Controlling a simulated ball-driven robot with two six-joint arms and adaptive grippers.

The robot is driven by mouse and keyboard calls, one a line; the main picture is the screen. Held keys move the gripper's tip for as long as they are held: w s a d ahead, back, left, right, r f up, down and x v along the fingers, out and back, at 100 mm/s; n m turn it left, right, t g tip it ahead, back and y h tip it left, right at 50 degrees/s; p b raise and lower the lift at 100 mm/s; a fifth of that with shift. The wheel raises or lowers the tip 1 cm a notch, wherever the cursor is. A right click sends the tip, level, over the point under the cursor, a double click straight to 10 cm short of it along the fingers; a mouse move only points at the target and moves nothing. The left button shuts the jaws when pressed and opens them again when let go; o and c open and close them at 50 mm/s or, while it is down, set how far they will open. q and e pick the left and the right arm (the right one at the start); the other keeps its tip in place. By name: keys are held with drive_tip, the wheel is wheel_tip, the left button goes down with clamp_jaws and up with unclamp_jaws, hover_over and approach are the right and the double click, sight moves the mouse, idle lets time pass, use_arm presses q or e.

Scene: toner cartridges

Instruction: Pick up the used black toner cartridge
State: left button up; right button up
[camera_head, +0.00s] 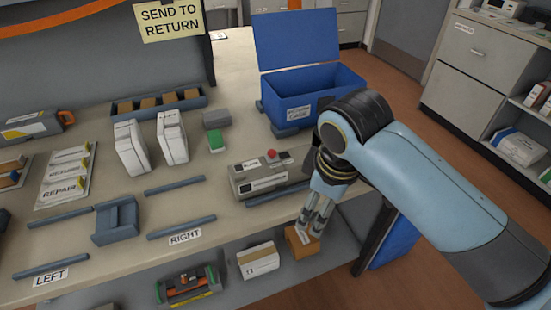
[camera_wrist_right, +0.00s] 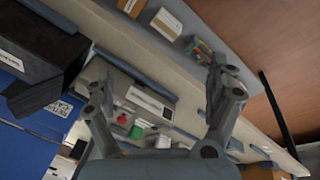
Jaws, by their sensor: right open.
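My right gripper (camera_head: 312,220) is open, hanging pointing down past the counter's front edge, beside a small brown box. In the wrist view its two fingers stand apart with nothing between them. No object is plainly identifiable as the used black toner cartridge. A grey boxy unit (camera_head: 268,176) with a red knob and small labels lies on the counter, left of my gripper and apart from it. A dark cartridge-like unit (camera_head: 188,288) with green ends and orange parts is on the lower shelf. It also shows in the wrist view (camera_wrist_right: 200,50). My left gripper is out of view.
An open blue bin (camera_head: 310,95) stands behind my right arm. White upright packs (camera_head: 130,148), a divided tray (camera_head: 160,102) and low grey rails occupy the counter. A white box (camera_head: 258,261) and the brown box (camera_head: 301,242) are on the lower shelf.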

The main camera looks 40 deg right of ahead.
sight(275, 160)
drive_tip(key=w+r+n+g, duration=0.1)
drive_tip(key=w+n, duration=0.2)
drive_tip(key=w, duration=0.3)
drive_tip(key=w+r+n, duration=0.1)
drive_tip(key=w+n, duration=0.2)
drive_tip(key=w, duration=0.3)
drive_tip(key=w+r+n+g, duration=0.1)
drive_tip(key=w+r+n, duration=0.1)
drive_tip(key=w+n, duration=0.2)
drive_tip(key=shift+w+g+p, duration=0.3)
drive_tip(key=shift+w, duration=0.8)
drive_tip(key=f, duration=0.3)
drive_tip(key=d+f, duration=0.1)
drive_tip(key=f, duration=0.1)
drive_tip(key=shift+s+f, duration=0.1)
drive_tip(key=shift+s, duration=0.05)
drive_tip(key=f, duration=0.4)
drive_tip(key=shift+s+d+f, duration=0.2)
drive_tip(key=shift+s+d, duration=0.2)
drive_tip(key=shift+f, duration=0.35)
drive_tip(key=shift+c, duration=0.5)
drive_tip(key=shift+r, duration=0.1)
drive_tip(key=c, duration=1.5)
